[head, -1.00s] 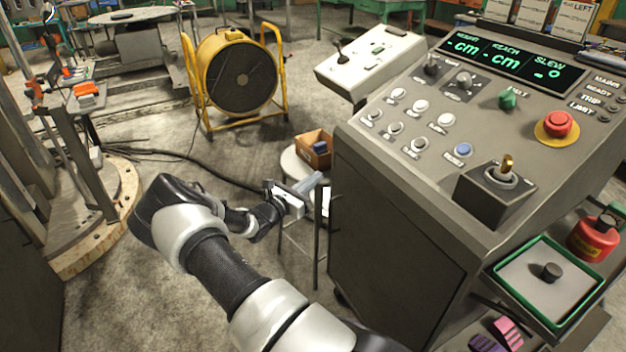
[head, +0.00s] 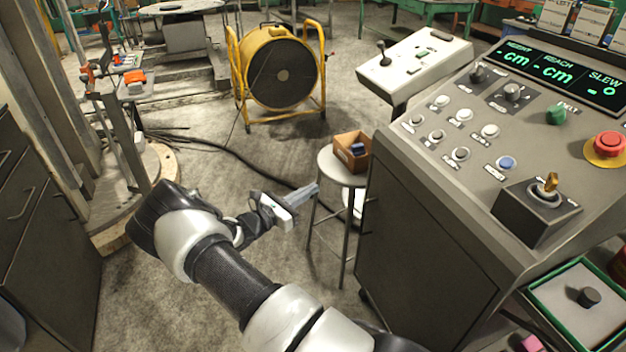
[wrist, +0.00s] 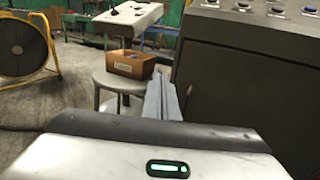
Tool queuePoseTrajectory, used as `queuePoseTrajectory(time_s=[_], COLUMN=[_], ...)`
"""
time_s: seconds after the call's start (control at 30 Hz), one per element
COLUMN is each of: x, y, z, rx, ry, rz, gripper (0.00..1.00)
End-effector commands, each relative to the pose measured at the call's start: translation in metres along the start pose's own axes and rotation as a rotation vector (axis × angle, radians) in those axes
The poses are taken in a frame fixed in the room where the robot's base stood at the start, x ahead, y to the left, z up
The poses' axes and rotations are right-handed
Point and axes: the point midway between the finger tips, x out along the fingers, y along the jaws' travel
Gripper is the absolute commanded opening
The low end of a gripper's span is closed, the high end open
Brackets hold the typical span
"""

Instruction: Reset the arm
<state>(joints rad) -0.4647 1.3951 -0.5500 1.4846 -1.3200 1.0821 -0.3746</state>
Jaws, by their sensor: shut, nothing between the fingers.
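My gripper (head: 308,193) is shut and empty in the head view, in front of the round stool and left of the control console. In the wrist view my shut gripper fingers (wrist: 162,97) point ahead, between the stool and the console. My arm reaches up from the bottom of the head view, bent at the elbow. No object is in or touching the fingers as far as I can see.
The control console (head: 430,240) stands close on the right. A stool (head: 338,176) carries a cardboard box (head: 351,152). A yellow fan (head: 281,72) stands behind. Drawers (head: 45,235) and a column on a round base (head: 150,185) are at left. Cables cross the floor.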

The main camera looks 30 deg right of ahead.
Motion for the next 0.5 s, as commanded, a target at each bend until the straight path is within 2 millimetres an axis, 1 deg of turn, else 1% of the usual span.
queuePoseTrajectory(time_s=[0.17, 0.27, 0.37, 0.47, 0.5], x=[-0.003, -0.002, -0.001, -0.004, -0.008], y=[0.001, -0.003, -0.016, -0.040, -0.051], z=[0.000, 0.006, 0.025, 0.052, 0.062], rx=[0.000, 0.027, 0.115, 0.261, 0.327], ry=[0.001, 0.019, 0.076, 0.177, 0.224], rz=[-0.001, -0.025, -0.098, -0.218, -0.272], gripper=[0.00, 0.00, 0.00, 0.00, 0.00])
